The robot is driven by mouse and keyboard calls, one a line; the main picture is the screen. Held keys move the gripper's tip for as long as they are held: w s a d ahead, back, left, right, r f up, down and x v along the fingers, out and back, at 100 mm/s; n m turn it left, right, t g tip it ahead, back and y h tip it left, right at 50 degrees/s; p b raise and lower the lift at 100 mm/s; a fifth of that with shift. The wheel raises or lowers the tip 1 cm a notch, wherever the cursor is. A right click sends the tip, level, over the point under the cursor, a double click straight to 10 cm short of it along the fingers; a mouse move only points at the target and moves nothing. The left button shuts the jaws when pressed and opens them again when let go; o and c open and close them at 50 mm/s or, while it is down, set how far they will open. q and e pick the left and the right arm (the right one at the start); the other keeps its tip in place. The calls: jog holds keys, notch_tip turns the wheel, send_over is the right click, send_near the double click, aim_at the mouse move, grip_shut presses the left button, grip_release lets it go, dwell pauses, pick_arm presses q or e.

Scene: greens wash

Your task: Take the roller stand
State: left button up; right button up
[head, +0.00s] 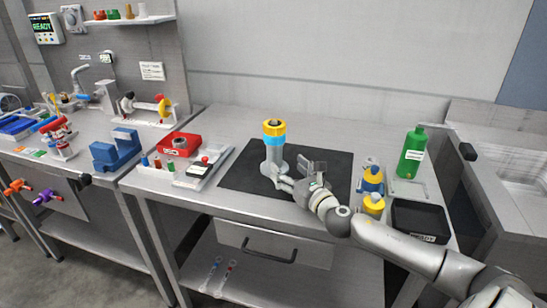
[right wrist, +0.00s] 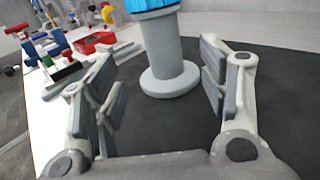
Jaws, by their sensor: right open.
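The thing I take for the roller stand is a grey upright column (head: 273,155) with a round foot, a light blue band and a yellow top. It stands on the black mat (head: 235,177). My right gripper (head: 294,174) is open just in front and to the right of it, low over the mat. In the right wrist view the column (right wrist: 160,50) shows between the two spread fingers, its foot a little beyond them. I see no finger touching it. Its top is cut off in that view. My left gripper is not in view.
Left of the mat are a white tray (head: 216,176) and a red bin (head: 170,146). To the right stand a yellow-capped bottle (head: 373,180), a green bottle (head: 412,155) and a black tray (head: 420,222). The mat behind the column is clear.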

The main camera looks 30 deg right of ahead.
aim_at(278, 157)
jog(key=w, duration=0.3)
jog(key=shift+w+d, duration=0.25)
jog(key=shift+w, duration=0.55)
jog(key=shift+w+d+f+p, duration=0.15)
jog(key=shift+w+p, duration=0.05)
jog(key=shift+w, duration=0.95)
jog(key=shift+w+d+f+p, duration=0.1)
jog(key=shift+w+p, duration=0.05)
jog(key=shift+w, duration=1)
jog(key=shift+c, duration=0.2)
jog(key=c, duration=1.2)
jog(key=shift+r, duration=0.1)
jog(key=shift+c, duration=0.4)
jog(key=shift+r, duration=0.1)
